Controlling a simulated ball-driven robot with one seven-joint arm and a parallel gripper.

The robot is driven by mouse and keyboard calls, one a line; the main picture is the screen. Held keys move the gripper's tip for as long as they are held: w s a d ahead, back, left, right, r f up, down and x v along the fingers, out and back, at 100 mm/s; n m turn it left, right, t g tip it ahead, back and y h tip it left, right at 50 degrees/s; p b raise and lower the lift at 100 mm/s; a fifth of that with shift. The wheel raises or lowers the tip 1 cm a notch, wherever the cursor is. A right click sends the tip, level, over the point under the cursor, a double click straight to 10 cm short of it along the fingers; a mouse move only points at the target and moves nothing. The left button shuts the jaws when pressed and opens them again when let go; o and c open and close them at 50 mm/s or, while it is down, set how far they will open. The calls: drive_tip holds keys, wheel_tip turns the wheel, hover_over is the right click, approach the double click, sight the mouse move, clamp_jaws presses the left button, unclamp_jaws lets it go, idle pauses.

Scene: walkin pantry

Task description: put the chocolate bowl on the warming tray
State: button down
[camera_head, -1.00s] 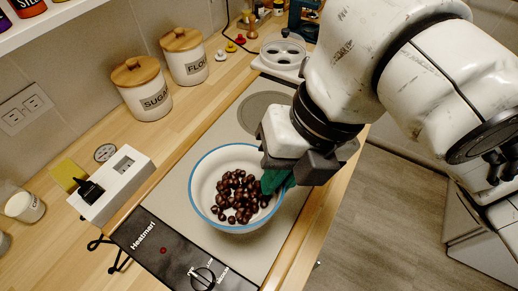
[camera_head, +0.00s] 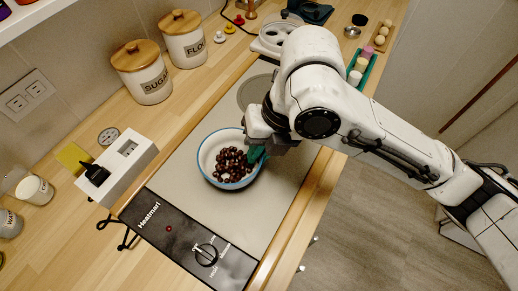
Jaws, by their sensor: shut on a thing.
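The chocolate bowl (camera_head: 214,177), white with a blue rim and full of dark round chocolates (camera_head: 233,164), is over the left-middle part of the warming tray. I cannot tell for sure whether its base touches the surface. The warming tray (camera_head: 222,208) is a long grey plate with a black control panel at its near end, marked Heatmari, with a knob and a red light. My gripper (camera_head: 256,155), with green at its fingertips, is shut on the bowl's right rim. The fingertips are partly hidden by the bowl and the gripper body.
A white box with a black plug (camera_head: 125,165) stands left of the tray. Sugar (camera_head: 141,72) and flour (camera_head: 185,39) canisters stand behind it. A white holder with round wells (camera_head: 272,38) is at the tray's far end. The tray's near right part is bare.

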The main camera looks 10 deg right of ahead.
drive_tip(key=shift+f, duration=0.25)
drive_tip(key=shift+f, duration=0.2)
drive_tip(key=c, duration=1.2)
unclamp_jaws()
drive_tip(key=shift+c, duration=0.2)
drive_tip(key=v, duration=1.2)
drive_tip(key=shift+r, duration=0.2)
